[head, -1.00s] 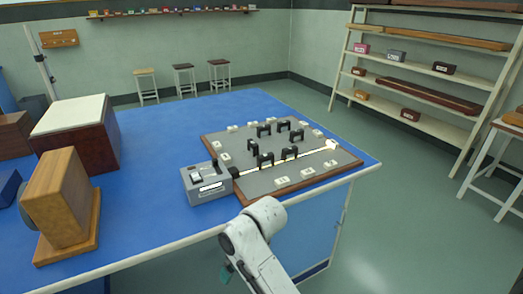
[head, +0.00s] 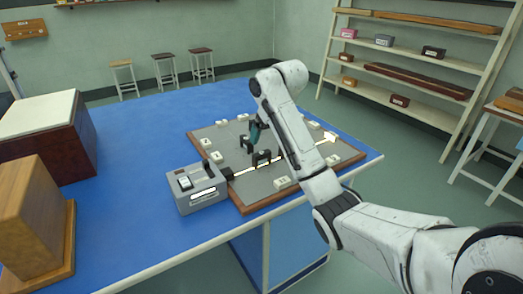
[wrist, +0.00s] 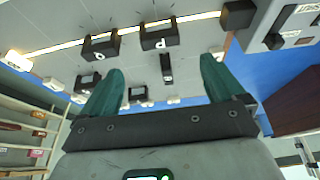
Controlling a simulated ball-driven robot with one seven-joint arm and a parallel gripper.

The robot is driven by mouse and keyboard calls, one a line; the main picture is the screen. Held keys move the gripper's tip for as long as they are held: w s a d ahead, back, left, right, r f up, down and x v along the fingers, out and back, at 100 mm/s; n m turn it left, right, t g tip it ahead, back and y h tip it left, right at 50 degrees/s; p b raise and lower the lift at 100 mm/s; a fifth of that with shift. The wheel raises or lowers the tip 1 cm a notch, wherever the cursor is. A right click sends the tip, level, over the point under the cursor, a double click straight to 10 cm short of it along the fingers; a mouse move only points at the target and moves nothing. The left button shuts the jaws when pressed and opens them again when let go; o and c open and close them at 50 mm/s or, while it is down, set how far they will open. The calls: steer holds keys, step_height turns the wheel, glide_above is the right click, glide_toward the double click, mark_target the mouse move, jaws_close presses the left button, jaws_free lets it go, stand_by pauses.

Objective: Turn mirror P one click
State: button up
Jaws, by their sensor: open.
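In the wrist view a black framed mirror block (wrist: 160,38) stands beside the bright beam; its upside-down letter looks like P. It appears to be the black block (head: 262,157) nearest the lamp in the head view. My gripper (wrist: 161,68) has dark green fingers, spread wide, with nothing between them. In the head view my gripper (head: 255,131) hangs above the board, behind that block and apart from it. A second framed block (wrist: 100,47) stands to its left along the beam. A narrow block (wrist: 167,68) shows edge-on between the fingers. My arm hides the blocks farther right.
The grey lamp box (head: 201,189) stands at the board's left edge. Small white labelled blocks (head: 216,157) ring the wood-edged board (head: 262,205). A wooden block (head: 35,215) and a white-topped box (head: 40,115) stand left. The blue bench (head: 130,200) is clear between.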

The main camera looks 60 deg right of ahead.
mark_target(262, 153)
steer(key=x, duration=0.9)
steer(key=shift+f+b, duration=0.2)
steer(key=shift+b, duration=0.15)
steer(key=shift+c, duration=0.4)
steer(key=c, duration=1)
steer(key=shift+o, duration=0.2)
steer(key=shift+r+n+p, duration=0.1)
steer(key=shift+n+p, duration=0.2)
steer(key=shift+p, duration=0.1)
steer(key=shift+r+n+y+p, duration=0.1)
steer(key=shift+n+y+p, duration=0.2)
steer(key=shift+n+p, duration=0.25)
steer(key=shift+n+y+p, duration=0.4)
steer(key=shift+n+p, duration=0.65)
steer(key=shift+p, duration=0.05)
steer(key=n+y, duration=0.1)
steer(key=n, duration=0.1)
steer(key=n+p, duration=0.1)
steer(key=n, duration=0.1)
steer(key=shift+d+n+t+y, duration=0.2)
steer(key=shift+n+t+y, duration=0.2)
steer(key=shift+n, duration=0.3)
